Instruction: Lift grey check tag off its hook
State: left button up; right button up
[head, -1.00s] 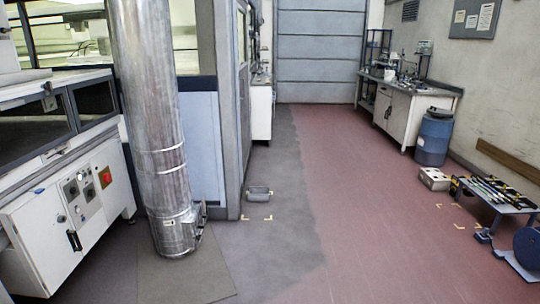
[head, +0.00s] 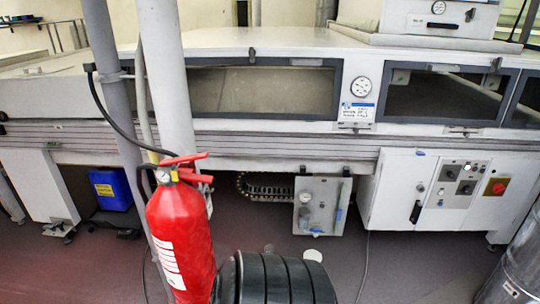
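I cannot pick out a grey check tag or its hook for sure in the head view. A white and blue label (head: 357,111) sits below a round gauge (head: 361,86) on the front of the long tunnel machine (head: 270,137). A small grey piece (head: 208,197) shows partly behind the fire extinguisher's handle, too unclear to name. Neither of my grippers is in view.
A red fire extinguisher (head: 181,240) stands close in front, by grey posts (head: 163,70). A black ribbed drum-like thing (head: 275,280) is at bottom centre. A silver duct (head: 515,268) is at lower right, a blue container (head: 111,189) under the machine. Floor (head: 400,268) shows right of centre.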

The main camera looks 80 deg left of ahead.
aim_at(208, 199)
jog(key=u, duration=3.2)
